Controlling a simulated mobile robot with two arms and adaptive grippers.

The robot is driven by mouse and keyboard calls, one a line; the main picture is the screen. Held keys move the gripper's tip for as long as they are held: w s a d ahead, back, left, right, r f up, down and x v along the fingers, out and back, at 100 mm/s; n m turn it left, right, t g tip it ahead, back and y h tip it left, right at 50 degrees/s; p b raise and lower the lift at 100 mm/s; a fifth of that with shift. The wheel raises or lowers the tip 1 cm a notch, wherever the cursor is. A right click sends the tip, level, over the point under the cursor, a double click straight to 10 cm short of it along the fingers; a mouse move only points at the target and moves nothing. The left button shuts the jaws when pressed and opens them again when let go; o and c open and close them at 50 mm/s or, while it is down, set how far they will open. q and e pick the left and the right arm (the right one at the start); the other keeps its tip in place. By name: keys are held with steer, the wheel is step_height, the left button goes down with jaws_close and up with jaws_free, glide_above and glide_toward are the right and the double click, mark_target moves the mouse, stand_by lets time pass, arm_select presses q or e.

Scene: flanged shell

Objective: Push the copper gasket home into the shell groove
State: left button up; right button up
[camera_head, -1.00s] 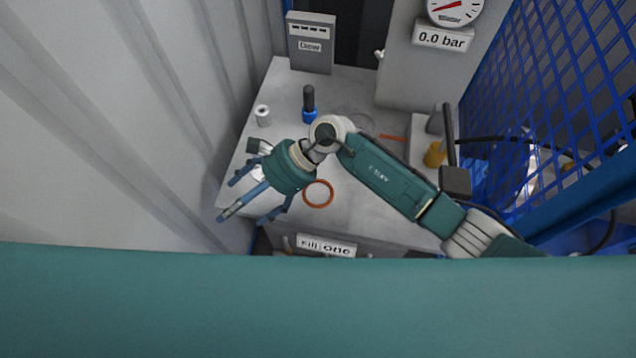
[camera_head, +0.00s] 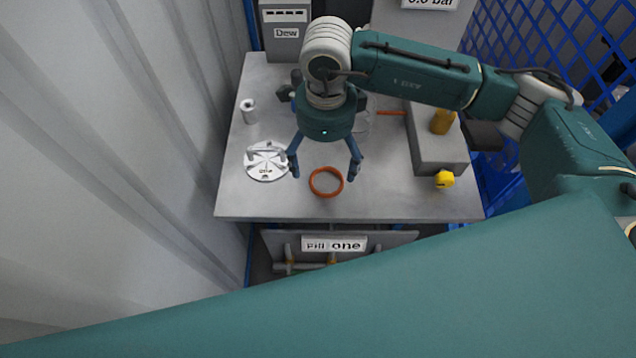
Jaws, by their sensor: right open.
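The copper gasket (camera_head: 327,195) is an orange-brown ring lying flat on the grey bench top near its front middle. My right gripper (camera_head: 325,177) points down over it, fingers spread wide on either side of the ring and empty. I cannot tell its exact height above the bench. A pale round metal piece with raised spokes (camera_head: 267,162) lies left of the gasket. I cannot tell whether it belongs to the shell; no shell groove can be made out. My right arm hides part of the back of the bench. My left gripper is out of view.
A grey block (camera_head: 437,155) with a brass cylinder (camera_head: 442,122) stands at right, a yellow piece (camera_head: 444,179) before it. A small metal cylinder (camera_head: 248,111) stands at left. The bench front is clear.

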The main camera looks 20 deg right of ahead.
mark_target(325, 183)
step_height(325, 183, down, 3)
steer(key=shift+d+f+p, duration=0.15)
steer(key=shift+p, duration=0.15)
steer(key=shift+f, duration=0.2)
steer(key=f, duration=0.1)
steer(key=f+p, duration=0.1)
steer(key=f, duration=0.1)
steer(key=f+p, duration=0.1)
steer(key=shift+w+d+f, duration=0.2)
steer(key=shift+w, duration=0.15)
steer(key=shift+f, duration=0.3)
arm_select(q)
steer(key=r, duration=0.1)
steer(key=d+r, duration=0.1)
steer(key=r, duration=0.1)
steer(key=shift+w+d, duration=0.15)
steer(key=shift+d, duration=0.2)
arm_select(e)
steer(key=shift+a, duration=0.1)
steer(key=c, duration=1.5)
